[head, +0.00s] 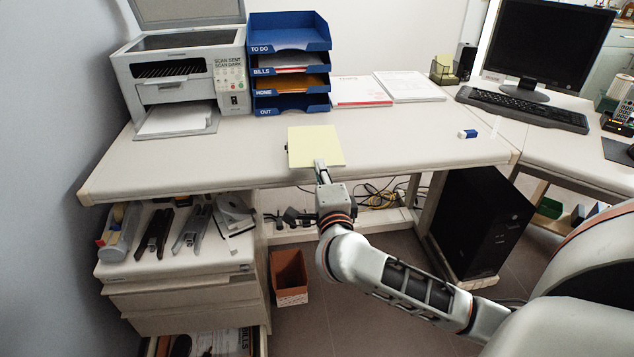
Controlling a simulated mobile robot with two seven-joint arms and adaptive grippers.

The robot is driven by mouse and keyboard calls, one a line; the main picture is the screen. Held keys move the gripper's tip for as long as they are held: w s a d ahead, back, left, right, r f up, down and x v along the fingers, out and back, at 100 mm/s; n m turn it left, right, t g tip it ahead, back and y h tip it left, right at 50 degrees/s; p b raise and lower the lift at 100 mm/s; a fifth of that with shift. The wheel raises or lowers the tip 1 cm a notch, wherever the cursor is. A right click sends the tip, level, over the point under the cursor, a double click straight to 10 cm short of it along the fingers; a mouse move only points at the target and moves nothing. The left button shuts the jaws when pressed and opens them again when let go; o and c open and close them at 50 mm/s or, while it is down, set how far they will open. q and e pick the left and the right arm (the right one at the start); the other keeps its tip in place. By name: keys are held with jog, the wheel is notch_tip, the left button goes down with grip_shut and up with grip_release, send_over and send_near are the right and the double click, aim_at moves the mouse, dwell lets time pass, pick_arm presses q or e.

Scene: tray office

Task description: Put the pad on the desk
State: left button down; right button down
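The pad (312,145) is a pale yellow square. It shows over the front middle of the white desk (220,165), in front of the blue letter trays. I cannot tell whether it rests on the desktop or is held just above it. My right gripper (320,168) reaches in from the lower right to the pad's near edge, over the desk's front edge. Its narrow fingers appear closed on that edge; the lower finger is hidden. My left gripper is not in view.
A printer (187,80) and blue letter trays (290,65) stand behind the pad. Papers (360,91) lie at the back. An eraser (467,134) is near the right end. A monitor (545,45) and keyboard (522,109) are further right. The desktop beside the pad is clear.

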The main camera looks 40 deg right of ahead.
notch_tip(320, 180, down, 3)
jog(key=shift+b, duration=0.35)
jog(key=c, duration=2.6)
grip_release()
jog(key=shift+f, duration=0.2)
jog(key=shift+c, duration=0.2)
jog(key=o, duration=0.4)
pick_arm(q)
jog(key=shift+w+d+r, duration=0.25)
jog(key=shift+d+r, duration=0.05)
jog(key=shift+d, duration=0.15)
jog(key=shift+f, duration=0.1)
pick_arm(e)
jog(key=shift+r, duration=0.1)
